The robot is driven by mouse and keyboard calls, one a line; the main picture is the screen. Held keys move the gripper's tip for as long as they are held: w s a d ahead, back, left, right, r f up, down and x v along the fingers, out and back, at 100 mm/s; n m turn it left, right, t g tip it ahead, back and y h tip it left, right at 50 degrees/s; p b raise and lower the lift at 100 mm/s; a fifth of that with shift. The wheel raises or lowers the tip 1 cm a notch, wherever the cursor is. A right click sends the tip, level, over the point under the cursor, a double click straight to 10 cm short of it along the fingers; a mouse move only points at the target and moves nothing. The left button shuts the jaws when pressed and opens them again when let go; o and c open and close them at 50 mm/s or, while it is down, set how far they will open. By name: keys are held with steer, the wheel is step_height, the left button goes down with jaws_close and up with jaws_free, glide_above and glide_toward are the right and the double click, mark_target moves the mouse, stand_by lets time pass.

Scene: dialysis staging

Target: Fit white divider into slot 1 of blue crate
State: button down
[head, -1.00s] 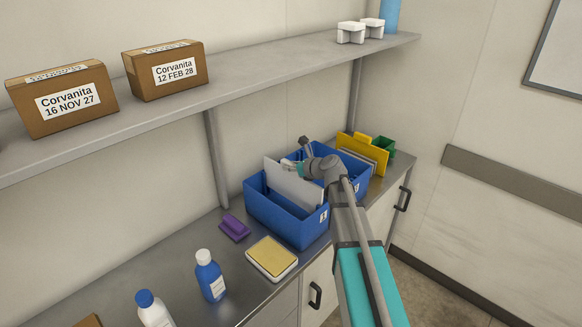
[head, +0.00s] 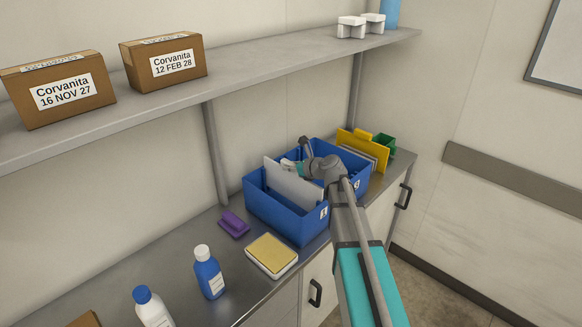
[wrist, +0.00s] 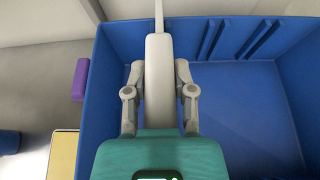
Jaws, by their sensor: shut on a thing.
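The white divider (head: 290,185) stands upright and partly inside the near blue crate (head: 285,222), with its upper part above the rim. My gripper (head: 297,167) is shut on its upper edge. In the wrist view, my gripper (wrist: 158,75) is over the crate, and the divider (wrist: 159,15) shows as a thin pale strip beyond the fingers. The crate's far wall (wrist: 225,68) has several slanted ribs to the right of the divider. The divider's lower edge is hidden, so I cannot tell whether it sits in a slot.
A purple object (head: 234,224), a yellow-topped pad (head: 271,255) and a blue bottle (head: 209,273) lie or stand on the counter. The shelf (head: 270,72) overhangs at the back.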

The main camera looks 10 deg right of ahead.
steer(key=shift+f+b, duration=2.7)
steer(key=shift+f, duration=0.05)
stand_by(0.3)
steer(key=shift+c, duration=1.8)
jaws_free()
steer(key=shift+r, duration=0.1)
step_height(320, 180, up, 14)
steer(key=p, duration=1.4)
steer(key=shift+s+f, duration=0.1)
steer(key=shift+f, duration=0.1)
